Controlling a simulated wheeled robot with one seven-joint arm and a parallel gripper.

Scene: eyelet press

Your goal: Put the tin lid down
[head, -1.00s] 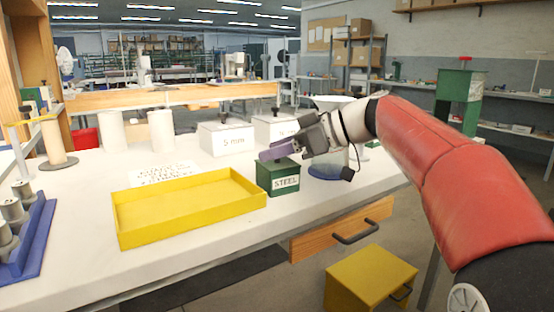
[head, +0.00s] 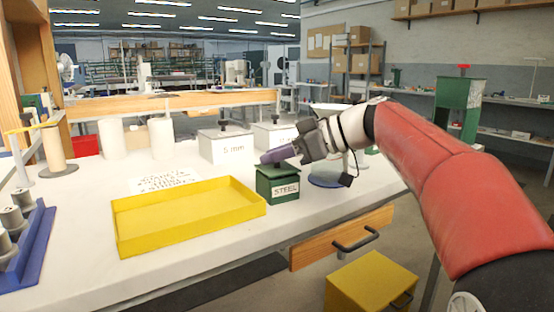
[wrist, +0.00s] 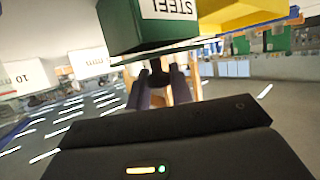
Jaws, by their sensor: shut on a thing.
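A green tin (head: 279,188) labelled STEEL stands on the white bench, right of the yellow tray. My gripper (head: 277,155) is right above it, reaching in from the right. In the wrist view the tin (wrist: 150,25) shows upside down. The thin green lid (wrist: 168,51) is seen edge-on at the tin's mouth, and its edge sticks out past the tin. My gripper's fingers (wrist: 159,84) are shut on the lid's dark knob (wrist: 157,68). I cannot tell whether the lid rests fully on the rim.
The shallow yellow tray (head: 188,234) is empty. White boxes (head: 226,146) with dark knobs stand behind the tin. A blue disc base (head: 327,179) is close to its right. A blue rack (head: 30,240) with metal pieces stands at far left. The bench's front edge is near.

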